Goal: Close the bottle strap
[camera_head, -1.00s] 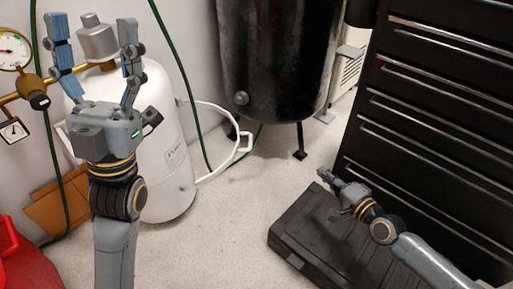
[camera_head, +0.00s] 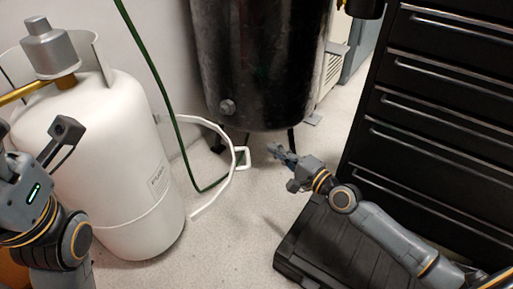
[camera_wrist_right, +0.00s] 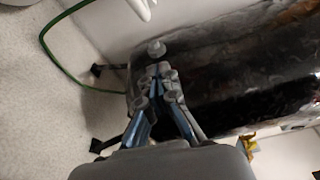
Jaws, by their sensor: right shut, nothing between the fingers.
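The white gas bottle (camera_head: 112,165) stands upright at the left in the head view. A white loop (camera_wrist_right: 143,9) also shows at the top of the right wrist view. My right gripper (camera_head: 276,150) is shut and empty, just right of the square loop and apart from it in the picture. My left gripper (camera_head: 28,190) is at the left edge in front of the bottle, its fingertips out of frame.
A black tank (camera_head: 262,65) on legs stands behind my right gripper and fills much of the wrist view. A green hose (camera_head: 177,125) hangs behind the strap. A black case (camera_head: 335,245) lies by the black drawer cabinet (camera_head: 445,110). Floor between bottle and case is clear.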

